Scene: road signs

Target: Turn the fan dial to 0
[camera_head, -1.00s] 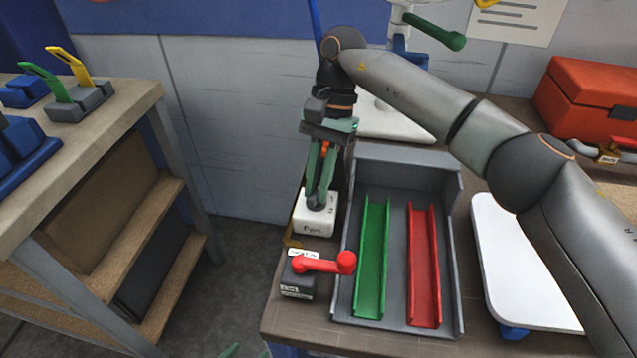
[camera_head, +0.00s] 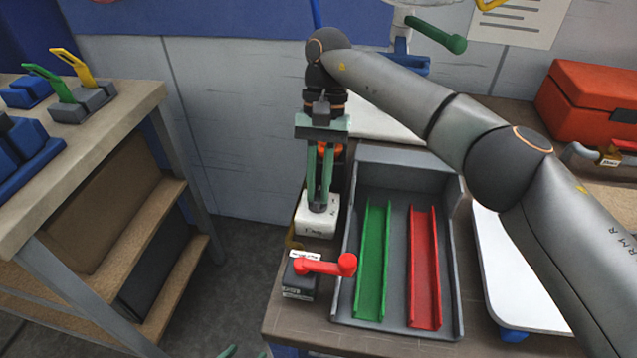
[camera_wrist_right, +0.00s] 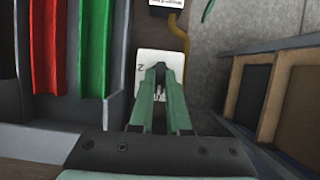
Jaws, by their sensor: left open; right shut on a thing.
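The fan box (camera_head: 312,226) is a small white block with a dark knob, the fan dial (camera_head: 318,208), on top. It stands at the left edge of the bench. My right gripper (camera_head: 320,200) reaches down from above and is shut on the dial. In the right wrist view the white box (camera_wrist_right: 146,62) shows a "2" near its edge, and the green fingers (camera_wrist_right: 160,95) cover the dial. The dial's pointer is hidden. Only a green fingertip of my left gripper (camera_head: 230,351) shows at the bottom edge, low and away from the dial.
A red-handled lever (camera_head: 328,266) on a dark box stands just in front of the fan box. A grey tray (camera_head: 395,325) with green and red channels lies right beside it. A red toolbox (camera_head: 590,105) is at the right. The gap to the left bench is open.

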